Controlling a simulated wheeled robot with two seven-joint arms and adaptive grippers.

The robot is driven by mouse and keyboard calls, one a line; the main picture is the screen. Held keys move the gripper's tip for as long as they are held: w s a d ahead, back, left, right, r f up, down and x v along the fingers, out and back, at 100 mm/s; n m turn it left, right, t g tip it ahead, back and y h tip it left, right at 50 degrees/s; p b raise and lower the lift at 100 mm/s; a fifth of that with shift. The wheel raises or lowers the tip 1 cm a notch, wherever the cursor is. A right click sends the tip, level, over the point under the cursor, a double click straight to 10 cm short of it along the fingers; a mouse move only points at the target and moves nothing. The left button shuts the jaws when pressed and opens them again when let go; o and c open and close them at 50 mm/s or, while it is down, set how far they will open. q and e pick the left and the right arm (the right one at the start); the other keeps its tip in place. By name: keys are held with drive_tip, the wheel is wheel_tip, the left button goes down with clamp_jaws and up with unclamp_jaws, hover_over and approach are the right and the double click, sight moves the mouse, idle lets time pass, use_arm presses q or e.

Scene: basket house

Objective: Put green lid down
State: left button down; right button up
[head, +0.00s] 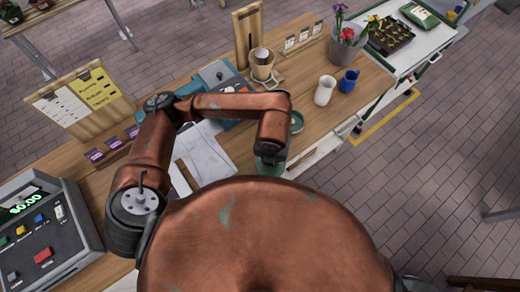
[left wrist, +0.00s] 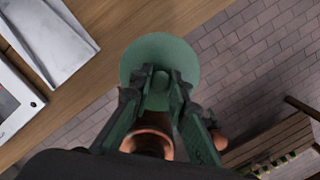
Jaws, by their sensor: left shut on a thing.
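The round green lid (left wrist: 178,50) is in my left gripper (left wrist: 160,90), whose green fingers are shut on it at its knob. In the left wrist view the lid shows against the wooden counter's edge and the brick floor; its height above them is hard to tell. In the head view the end of my left arm hangs near the counter's front edge, with a bit of the lid (head: 270,168) below it. The gripper's fingers are mostly hidden there. My right gripper is not in view.
The wooden counter (head: 235,147) holds a green round dish (head: 297,122), a white jug (head: 324,91), a blue jug (head: 348,81) and a beige pot (head: 262,65). A cash register (head: 40,235) stands at left.

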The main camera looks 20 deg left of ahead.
sight(276, 169)
use_arm(q)
drive_tip(key=n, duration=0.2)
drive_tip(key=s+d+n, duration=0.1)
drive_tip(key=n, duration=0.1)
drive_tip(key=d+r+n, duration=0.1)
drive_tip(key=n, duration=0.1)
drive_tip(key=shift+s+d+y+p, duration=0.15)
drive_tip(key=shift+s+y+p, duration=0.15)
drive_tip(key=shift+p, duration=0.05)
drive_tip(key=shift+d+n, duration=0.1)
drive_tip(key=shift+n, duration=0.2)
drive_tip(key=shift+w+f, duration=0.1)
drive_tip(key=w+a+f, duration=0.2)
drive_tip(key=w, duration=0.1)
drive_tip(key=w+a+f+p, duration=0.1)
drive_tip(key=w+a+f, duration=0.5)
drive_tip(key=shift+w+f+p, duration=0.25)
drive_tip(key=shift+w+p, duration=0.1)
drive_tip(key=shift+w, duration=0.05)
drive_tip(key=shift+w+a+f, duration=0.1)
drive_tip(key=shift+a+f, duration=0.05)
drive_tip(key=shift+f, duration=0.05)
drive_tip(key=f, duration=0.2)
drive_tip(key=f+p, duration=0.1)
drive_tip(key=shift+w+a, duration=0.25)
drive_tip(key=shift+f, duration=0.45)
